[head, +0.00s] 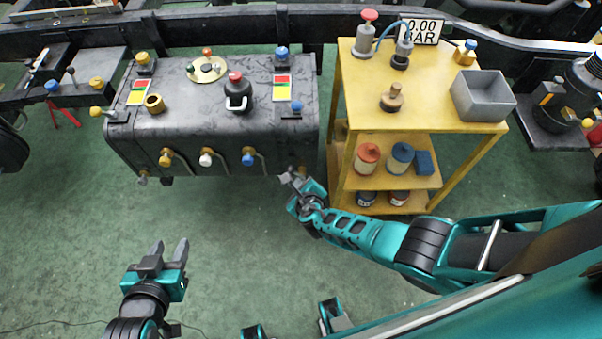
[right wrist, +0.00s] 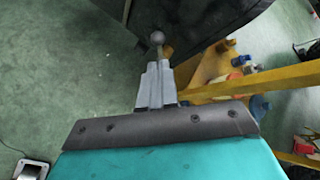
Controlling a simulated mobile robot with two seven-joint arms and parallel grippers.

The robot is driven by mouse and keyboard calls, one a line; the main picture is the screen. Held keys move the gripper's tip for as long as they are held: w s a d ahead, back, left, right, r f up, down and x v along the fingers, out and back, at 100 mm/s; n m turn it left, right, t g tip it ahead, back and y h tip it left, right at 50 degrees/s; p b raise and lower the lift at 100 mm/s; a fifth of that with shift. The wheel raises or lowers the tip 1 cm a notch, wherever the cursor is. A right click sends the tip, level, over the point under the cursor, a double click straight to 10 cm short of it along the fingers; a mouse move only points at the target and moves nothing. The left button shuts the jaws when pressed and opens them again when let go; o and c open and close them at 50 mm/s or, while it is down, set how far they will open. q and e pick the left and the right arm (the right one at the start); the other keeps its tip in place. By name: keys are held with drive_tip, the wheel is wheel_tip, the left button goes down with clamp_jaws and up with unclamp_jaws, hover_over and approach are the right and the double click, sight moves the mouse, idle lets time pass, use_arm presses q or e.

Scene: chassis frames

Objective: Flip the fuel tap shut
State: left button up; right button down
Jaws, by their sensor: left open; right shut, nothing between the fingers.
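The dark fuel tank (head: 215,115) stands on the left in the head view. At its lower right front corner is a small tap lever (head: 302,170), mostly hidden by my gripper. In the right wrist view a grey ball-ended lever (right wrist: 157,38) sticks out below the tank's dark edge. My right gripper (head: 286,178) is shut and empty, and its fingertips (right wrist: 157,66) are right beside the lever. I cannot tell whether they touch. My left gripper (head: 171,250) is open and empty above the floor, well in front of the tank.
Three taps with yellow, white and blue knobs (head: 206,158) line the tank's front. A yellow shelf cart (head: 440,120) holding a grey bin (head: 482,97) and several cans stands close to the right of my right gripper. The green floor (head: 80,230) in front is clear.

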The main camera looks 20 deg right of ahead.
use_arm(q)
drive_tip(key=r+p, duration=0.2)
drive_tip(key=r, duration=0.1)
drive_tip(key=shift+d+r, duration=0.2)
drive_tip(key=shift+r, duration=0.05)
use_arm(e)
drive_tip(key=s+a+r, duration=0.1)
drive_tip(key=s+r, duration=0.1)
drive_tip(key=s, duration=0.1)
drive_tip(key=shift+a+r, duration=0.35)
drive_tip(key=shift+a, duration=0.05)
use_arm(q)
drive_tip(key=shift+f, duration=0.1)
